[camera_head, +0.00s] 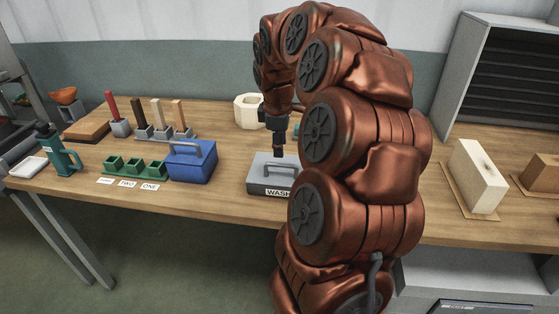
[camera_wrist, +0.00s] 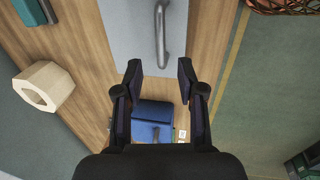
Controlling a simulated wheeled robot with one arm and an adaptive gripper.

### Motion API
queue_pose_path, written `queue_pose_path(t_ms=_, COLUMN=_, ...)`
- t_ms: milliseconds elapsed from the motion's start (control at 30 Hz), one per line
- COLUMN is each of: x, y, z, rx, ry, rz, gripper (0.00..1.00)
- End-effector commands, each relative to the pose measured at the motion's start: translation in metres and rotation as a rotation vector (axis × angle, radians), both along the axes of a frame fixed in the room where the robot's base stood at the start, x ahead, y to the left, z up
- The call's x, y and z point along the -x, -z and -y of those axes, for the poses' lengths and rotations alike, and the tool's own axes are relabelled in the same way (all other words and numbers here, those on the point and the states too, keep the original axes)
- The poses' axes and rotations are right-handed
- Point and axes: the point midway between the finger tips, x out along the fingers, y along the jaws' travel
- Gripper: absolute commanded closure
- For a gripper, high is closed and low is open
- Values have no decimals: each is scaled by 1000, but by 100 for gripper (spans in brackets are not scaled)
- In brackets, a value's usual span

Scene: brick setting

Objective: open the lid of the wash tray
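The wash tray (camera_head: 259,181) is a grey box on the workbench with a "WASH" label on its front. Its lid looks closed and bears a grey bar handle; my arm hides the tray's right part. In the wrist view the pale grey lid (camera_wrist: 125,30) and its handle (camera_wrist: 161,35) show at the top centre. My gripper (camera_head: 279,148) points down above the tray. In the wrist view my gripper (camera_wrist: 160,72) is open, with nothing between its fingers; the handle lies ahead of the fingertips and appears apart from them.
A blue handled box (camera_head: 192,165) stands left of the tray. A cream hexagonal pot (camera_head: 247,112) stands behind it. Green cups (camera_head: 134,168), upright sticks in grey blocks (camera_head: 158,115) and a teal bottle (camera_head: 58,152) are farther left. A cream block (camera_head: 477,177) stands right.

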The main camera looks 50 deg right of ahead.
Motion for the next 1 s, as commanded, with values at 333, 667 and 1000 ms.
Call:
queue_pose_path(t_ms=333, x=-4, y=47, z=6, rx=-4, ry=0, rz=-4, gripper=61)
queue_pose_path(t_ms=667, x=-7, y=66, z=9, rx=-3, ry=2, rz=1, gripper=61)
queue_pose_path(t_ms=1000, x=-7, y=66, z=9, rx=-3, ry=0, rz=2, gripper=76)
